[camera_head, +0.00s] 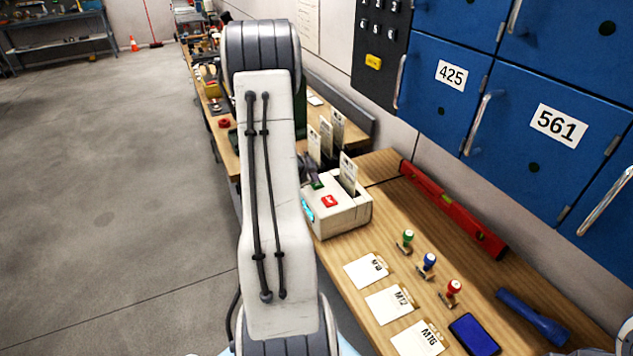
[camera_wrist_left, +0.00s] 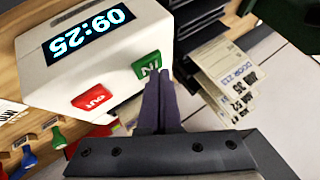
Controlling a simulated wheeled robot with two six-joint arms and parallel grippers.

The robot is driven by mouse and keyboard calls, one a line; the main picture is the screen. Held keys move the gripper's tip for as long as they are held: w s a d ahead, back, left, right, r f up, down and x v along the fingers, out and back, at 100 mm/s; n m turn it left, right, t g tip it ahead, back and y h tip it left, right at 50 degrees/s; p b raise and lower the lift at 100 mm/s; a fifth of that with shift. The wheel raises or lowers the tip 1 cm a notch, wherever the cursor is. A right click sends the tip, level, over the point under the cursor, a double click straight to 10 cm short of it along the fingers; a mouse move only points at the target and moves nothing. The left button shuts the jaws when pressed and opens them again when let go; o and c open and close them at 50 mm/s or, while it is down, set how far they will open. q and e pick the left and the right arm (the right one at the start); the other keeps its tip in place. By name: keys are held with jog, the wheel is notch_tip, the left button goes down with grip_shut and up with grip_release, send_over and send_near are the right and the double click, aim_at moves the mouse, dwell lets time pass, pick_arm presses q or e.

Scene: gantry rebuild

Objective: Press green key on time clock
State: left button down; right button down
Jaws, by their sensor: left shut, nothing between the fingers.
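The time clock (camera_head: 345,212) is a white box on the wooden bench, partly hidden behind my left arm in the head view. In the left wrist view the time clock (camera_wrist_left: 40,85) shows a 09:25 display (camera_wrist_left: 90,34), a red OUT key (camera_wrist_left: 93,96) and a green IN key (camera_wrist_left: 147,66). The green key also shows in the head view (camera_head: 317,184). My left gripper (camera_head: 311,176) is shut and empty. In the left wrist view its fingertips (camera_wrist_left: 159,82) are right at the lower edge of the green key; I cannot tell whether they touch it. My right gripper is out of view.
Cards in a rack (camera_wrist_left: 230,75) stand beside the clock. Several stamps, such as a green one (camera_head: 407,238), and job cards (camera_head: 366,269) lie on the bench. A red level (camera_head: 452,208) lies along the wall below blue lockers (camera_head: 545,120).

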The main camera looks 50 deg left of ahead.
aim_at(314, 185)
pick_arm(q)
jog(key=shift+r, duration=0.5)
jog(key=shift+p, duration=0.3)
notch_tip(314, 185, up, 5)
jog(key=p, duration=0.5)
dwell(0.4)
